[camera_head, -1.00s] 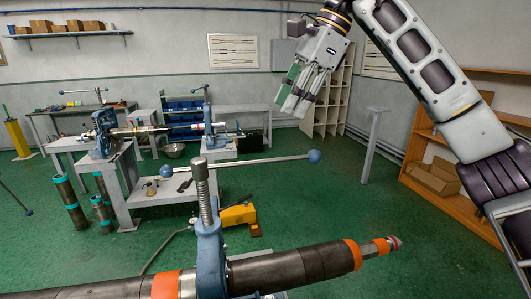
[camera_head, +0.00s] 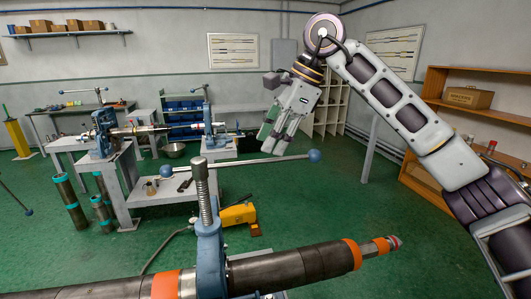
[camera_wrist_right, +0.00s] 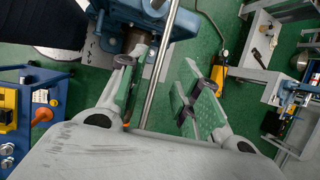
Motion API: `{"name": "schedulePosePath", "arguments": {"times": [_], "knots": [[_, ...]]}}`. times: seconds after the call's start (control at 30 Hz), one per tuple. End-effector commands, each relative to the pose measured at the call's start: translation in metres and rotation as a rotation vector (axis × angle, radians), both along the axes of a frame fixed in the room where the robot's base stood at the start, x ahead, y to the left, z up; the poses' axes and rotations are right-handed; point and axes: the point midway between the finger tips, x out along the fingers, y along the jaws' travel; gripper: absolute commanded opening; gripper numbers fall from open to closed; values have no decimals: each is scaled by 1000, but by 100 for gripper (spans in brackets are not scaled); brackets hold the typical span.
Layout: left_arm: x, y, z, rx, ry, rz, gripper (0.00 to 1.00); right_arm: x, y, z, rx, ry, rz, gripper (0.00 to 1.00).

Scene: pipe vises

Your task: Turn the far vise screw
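The nearest blue vise (camera_head: 211,249) stands upright at the bottom centre of the head view, around a dark pipe (camera_head: 290,269) with orange bands. Its threaded screw (camera_head: 203,195) rises to a long bar handle (camera_head: 240,163) with blue ball ends. Two more blue vises stand farther back, one on the left bench (camera_head: 103,134) and one beyond it (camera_head: 207,122). My right gripper (camera_head: 271,139) is raised above the bar's right half, fingers down, empty. In the wrist view its fingers (camera_wrist_right: 158,92) are apart, with a bar (camera_wrist_right: 162,62) showing between them, seemingly below. My left gripper is out of view.
A yellow pump (camera_head: 238,214) lies on the green floor beyond the near vise. Upright pipes (camera_head: 67,203) stand by the left bench. A grey post (camera_head: 371,147) and wooden shelves (camera_head: 440,95) are at right. Floor at centre right is clear.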

Motion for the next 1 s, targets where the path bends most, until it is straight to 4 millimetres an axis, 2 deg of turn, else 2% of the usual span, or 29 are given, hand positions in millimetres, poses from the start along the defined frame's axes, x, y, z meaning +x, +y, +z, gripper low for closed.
{"name": "schedulePosePath", "arguments": {"times": [0.13,0.33,0.5,0.77,1.0], "knots": [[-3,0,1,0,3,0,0,1,8,-18,-2,2,2,33],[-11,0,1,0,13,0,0,3,15,-33,-1,0,1,33],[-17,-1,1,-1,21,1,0,4,18,-38,0,0,1,33],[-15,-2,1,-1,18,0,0,4,18,-39,0,0,1,33],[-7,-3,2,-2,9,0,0,4,18,-39,0,0,1,4]]}}
